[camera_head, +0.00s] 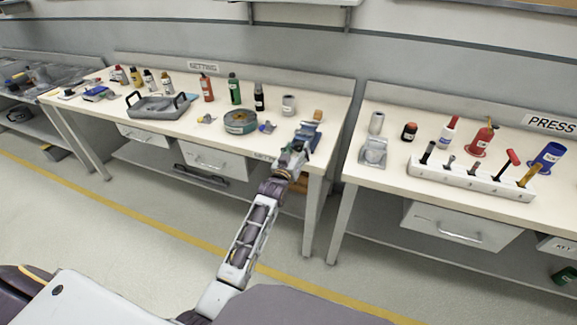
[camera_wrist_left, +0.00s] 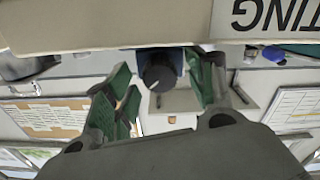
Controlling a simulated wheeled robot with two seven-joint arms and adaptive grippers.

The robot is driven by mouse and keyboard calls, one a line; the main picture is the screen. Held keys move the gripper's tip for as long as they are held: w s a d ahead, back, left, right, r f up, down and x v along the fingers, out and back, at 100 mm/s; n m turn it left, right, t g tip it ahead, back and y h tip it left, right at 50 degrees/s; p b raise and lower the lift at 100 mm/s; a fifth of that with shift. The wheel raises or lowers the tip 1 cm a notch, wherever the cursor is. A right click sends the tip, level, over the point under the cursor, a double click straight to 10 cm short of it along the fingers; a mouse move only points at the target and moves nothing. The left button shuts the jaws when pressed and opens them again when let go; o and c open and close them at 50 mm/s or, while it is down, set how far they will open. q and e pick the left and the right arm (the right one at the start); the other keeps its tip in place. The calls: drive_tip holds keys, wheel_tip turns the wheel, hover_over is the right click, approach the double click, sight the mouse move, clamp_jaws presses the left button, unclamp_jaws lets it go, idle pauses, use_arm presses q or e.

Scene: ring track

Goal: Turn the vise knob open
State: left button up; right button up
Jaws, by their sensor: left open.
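The blue vise (camera_head: 309,133) sits at the front right corner of the left workbench. Its round black knob (camera_wrist_left: 160,74) faces the left wrist camera, with part of the blue vise body (camera_wrist_left: 158,54) behind it. My left gripper (camera_head: 291,154) is at the bench's front edge, close to the vise. In the left wrist view, my left gripper (camera_wrist_left: 163,88) is open, with green finger pads on both sides of the knob. Gaps show between the pads and the knob. The knob is hidden in the head view. My right gripper is not in view.
The workbench (camera_head: 180,122) holds a grey tray (camera_head: 160,107), a round green-grey tin (camera_head: 240,121) and several bottles. Drawers hang below. A second bench (camera_head: 400,180) stands right, across a narrow gap, with a white tool rack (camera_head: 470,178). The floor in front is clear.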

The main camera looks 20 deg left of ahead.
use_arm(q)
drive_tip(key=s, duration=1.1)
drive_tip(key=shift+s+a, duration=0.15)
idle(0.3)
drive_tip(key=shift+f, duration=0.1)
idle(0.5)
